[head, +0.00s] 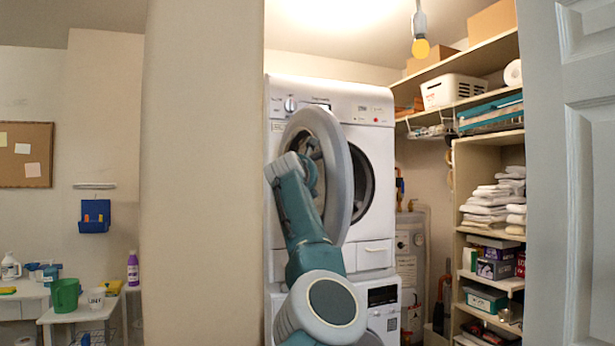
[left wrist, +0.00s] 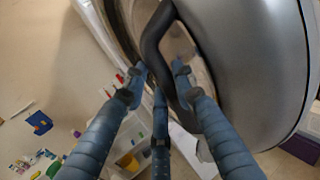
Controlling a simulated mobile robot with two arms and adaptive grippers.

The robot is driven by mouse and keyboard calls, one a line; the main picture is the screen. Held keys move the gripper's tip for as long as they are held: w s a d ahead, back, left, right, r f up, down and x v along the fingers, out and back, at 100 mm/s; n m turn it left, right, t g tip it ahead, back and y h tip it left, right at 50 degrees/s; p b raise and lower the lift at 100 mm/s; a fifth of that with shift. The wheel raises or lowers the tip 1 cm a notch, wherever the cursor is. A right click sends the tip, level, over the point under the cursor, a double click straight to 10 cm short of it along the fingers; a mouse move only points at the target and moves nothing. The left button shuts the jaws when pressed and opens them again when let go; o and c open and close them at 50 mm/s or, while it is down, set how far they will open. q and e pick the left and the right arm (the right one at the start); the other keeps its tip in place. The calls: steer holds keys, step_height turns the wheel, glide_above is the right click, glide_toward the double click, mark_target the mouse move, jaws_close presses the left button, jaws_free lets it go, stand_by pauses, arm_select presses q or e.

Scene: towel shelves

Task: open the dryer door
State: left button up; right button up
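The dryer is the upper white machine (head: 365,112) of a stack in the head view. Its round door (head: 338,165) stands partly open, swung out from the dark drum opening (head: 362,185). My left arm reaches up in front of it, and my left gripper (head: 308,165) is at the door, partly hidden by the arm. In the left wrist view the grey door (left wrist: 250,65) fills the right side. Its dark curved handle (left wrist: 152,40) runs between the spread fingers of my left gripper (left wrist: 158,78). The fingertips are apart; contact is unclear. My right gripper is out of view.
A second machine (head: 383,312) stands below the dryer. Shelves with folded towels (head: 490,205) and boxes are at the right, beside a white door (head: 590,180). A wall (head: 200,170) borders the closet at the left. A table with a green bucket (head: 64,295) is farther left.

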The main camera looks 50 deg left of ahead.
arm_select(q)
steer(key=o, duration=0.4)
steer(key=shift+s+a+r, duration=0.35)
steer(key=shift+s+a, duration=0.1)
steer(key=shift+a, duration=0.15)
steer(key=shift+o, duration=0.2)
steer(key=shift+a+f, duration=0.4)
steer(key=shift+a, duration=0.25)
steer(key=w+d+v, duration=0.1)
steer(key=v, duration=0.7)
